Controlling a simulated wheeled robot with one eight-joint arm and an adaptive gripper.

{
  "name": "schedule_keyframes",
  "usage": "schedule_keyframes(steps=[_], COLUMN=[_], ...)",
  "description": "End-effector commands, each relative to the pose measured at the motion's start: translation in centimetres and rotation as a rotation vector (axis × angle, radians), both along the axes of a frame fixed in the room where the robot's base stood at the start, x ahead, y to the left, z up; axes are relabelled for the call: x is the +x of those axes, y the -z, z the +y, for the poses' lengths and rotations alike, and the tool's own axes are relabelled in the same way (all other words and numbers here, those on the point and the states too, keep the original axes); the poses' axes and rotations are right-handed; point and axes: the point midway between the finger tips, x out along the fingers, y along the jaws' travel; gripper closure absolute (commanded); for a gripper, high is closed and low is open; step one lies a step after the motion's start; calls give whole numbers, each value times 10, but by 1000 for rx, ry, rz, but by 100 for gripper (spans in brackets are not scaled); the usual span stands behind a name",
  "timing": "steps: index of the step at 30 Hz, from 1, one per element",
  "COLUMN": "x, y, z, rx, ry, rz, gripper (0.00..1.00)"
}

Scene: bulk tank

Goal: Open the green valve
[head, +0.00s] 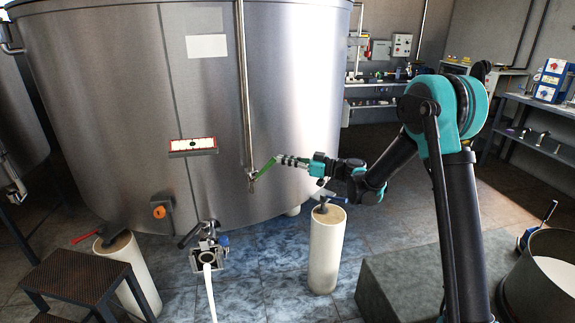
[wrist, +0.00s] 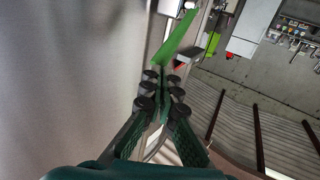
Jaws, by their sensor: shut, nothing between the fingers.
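The green valve handle (head: 265,166) is a thin green lever at the lower end of a vertical pipe on the front of the steel tank. In the head view it slants up and to the right from the small valve body (head: 252,180). In the wrist view the green handle (wrist: 183,39) runs diagonally just beyond my fingertips. My gripper (head: 281,160) reaches in from the right, close beside the lever. In the wrist view my gripper (wrist: 162,78) has its fingers together with nothing between them. I cannot tell whether the fingertips touch the handle.
The large steel tank (head: 110,90) fills the left and centre. A white post (head: 326,250) stands below my arm. A dark step (head: 65,275) is at lower left.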

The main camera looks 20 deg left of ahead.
Motion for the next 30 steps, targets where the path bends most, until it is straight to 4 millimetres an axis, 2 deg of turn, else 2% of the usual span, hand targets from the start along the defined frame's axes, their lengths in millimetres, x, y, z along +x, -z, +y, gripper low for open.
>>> schedule_keyframes(steps=[7,12,30], x=[-12,-17,-20], y=[-17,-22,-26], z=[12,17,21], rx=[-118,-123,-122], ry=[-2,-2,0], rz=[-117,-121,-120], gripper=[100,100,100])
